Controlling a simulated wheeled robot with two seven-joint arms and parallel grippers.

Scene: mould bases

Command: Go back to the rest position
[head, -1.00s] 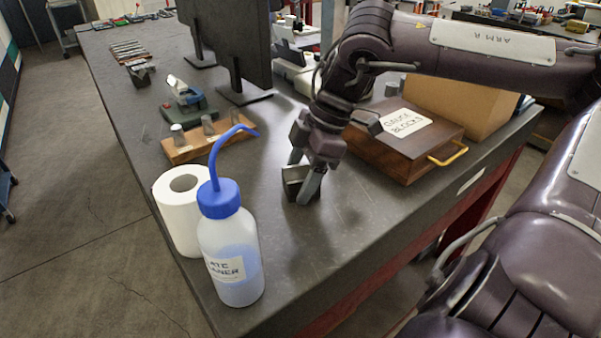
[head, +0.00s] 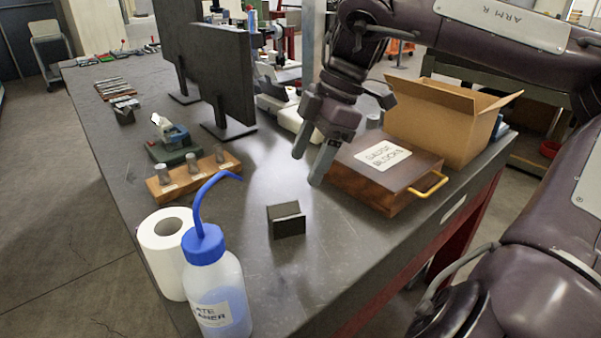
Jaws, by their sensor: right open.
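My right gripper (head: 308,168) hangs above the dark table (head: 330,255), its two fingers apart with nothing between them. A small dark block (head: 286,220) with a lighter top edge stands on the table below and to the left of the gripper, clear of the fingers. The wooden gauge blocks box (head: 368,190) is just right of the gripper, with a white label on its lid and a yellow handle. My left gripper is not in view.
A wash bottle (head: 215,290) and a paper roll (head: 163,245) stand at the near left. A wooden strip with metal pieces (head: 192,182) lies behind them. Dark upright panels (head: 228,75) stand further back. An open cardboard box (head: 437,125) is behind the gauge blocks box.

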